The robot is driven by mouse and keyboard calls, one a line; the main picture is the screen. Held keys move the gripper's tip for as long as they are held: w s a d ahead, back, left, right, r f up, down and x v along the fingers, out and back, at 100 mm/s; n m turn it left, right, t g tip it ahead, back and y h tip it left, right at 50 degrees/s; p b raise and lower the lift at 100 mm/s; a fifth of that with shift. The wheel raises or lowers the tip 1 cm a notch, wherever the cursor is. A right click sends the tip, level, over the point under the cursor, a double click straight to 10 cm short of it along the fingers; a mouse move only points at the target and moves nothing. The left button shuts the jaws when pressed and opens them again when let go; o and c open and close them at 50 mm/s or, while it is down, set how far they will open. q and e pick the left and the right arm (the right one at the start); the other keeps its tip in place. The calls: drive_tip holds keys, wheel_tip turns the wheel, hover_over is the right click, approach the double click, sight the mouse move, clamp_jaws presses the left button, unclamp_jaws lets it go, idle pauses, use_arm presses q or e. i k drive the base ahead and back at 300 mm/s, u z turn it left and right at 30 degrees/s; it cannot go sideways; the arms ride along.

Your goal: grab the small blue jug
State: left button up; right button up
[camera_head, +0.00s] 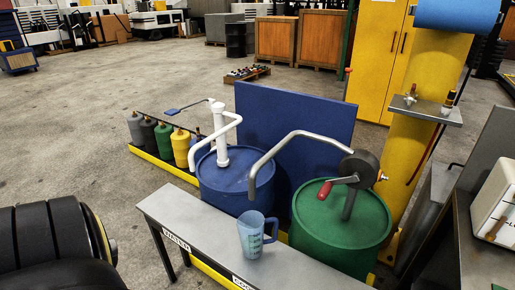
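The small blue jug (250,238) stands upright on a narrow grey bench (200,229) near the bottom middle of the head view. It is translucent light blue, with its handle on the right side. Nothing is touching it except the bench top under it. Neither of my grippers shows in this view.
Behind the bench stand a blue drum (235,190) with a white pump and a green drum (340,228) with a crank pump. Several coloured bottles (180,147) stand at left. Black rollers (50,235) fill the lower left. A grey table (485,245) is at right.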

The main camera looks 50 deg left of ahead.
sight(250, 224)
drive_tip(key=z, duration=0.1)
drive_tip(key=k, duration=0.35)
drive_tip(key=u, duration=0.65)
drive_tip(key=i, duration=0.3)
drive_tip(key=u, duration=2.55)
drive_tip(key=i, duration=1.05)
drive_tip(key=z, duration=2.65)
